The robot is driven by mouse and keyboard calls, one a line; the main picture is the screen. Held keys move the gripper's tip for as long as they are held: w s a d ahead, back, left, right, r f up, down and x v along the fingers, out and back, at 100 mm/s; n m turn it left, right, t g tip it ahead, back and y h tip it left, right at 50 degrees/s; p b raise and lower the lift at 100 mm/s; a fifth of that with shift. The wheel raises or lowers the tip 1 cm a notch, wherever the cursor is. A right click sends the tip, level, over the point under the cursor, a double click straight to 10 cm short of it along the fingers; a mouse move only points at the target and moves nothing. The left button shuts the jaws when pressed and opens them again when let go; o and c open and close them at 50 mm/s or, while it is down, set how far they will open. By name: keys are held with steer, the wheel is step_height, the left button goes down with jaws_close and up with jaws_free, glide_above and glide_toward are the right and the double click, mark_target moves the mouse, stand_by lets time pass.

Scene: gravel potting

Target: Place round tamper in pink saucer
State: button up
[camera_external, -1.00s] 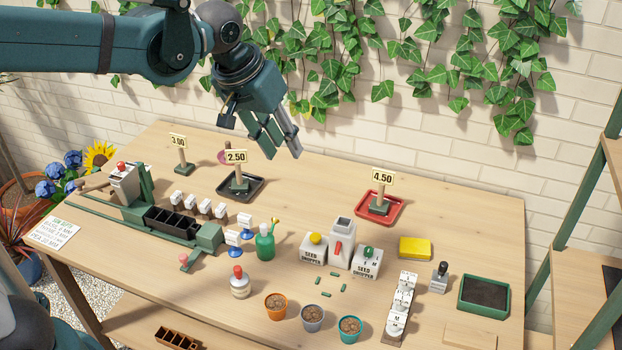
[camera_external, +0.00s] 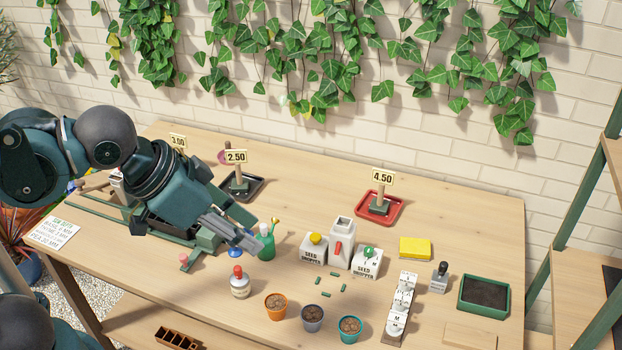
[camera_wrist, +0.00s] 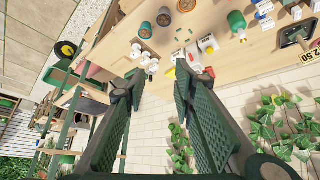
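The round tamper (camera_external: 240,286), a pale, rounded body with a red knob, stands upright on the table left of the orange pot. The pink saucer (camera_external: 224,157) lies at the back of the table, partly hidden behind the 2.50 sign.
A black tray (camera_external: 257,184) and red tray (camera_external: 399,207) hold price signs.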

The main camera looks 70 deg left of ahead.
steer(key=shift+s+d+f+m, duration=0.5)
steer(key=shift+s+d+f, duration=0.2)
steer(key=shift+s+d, duration=0.25)
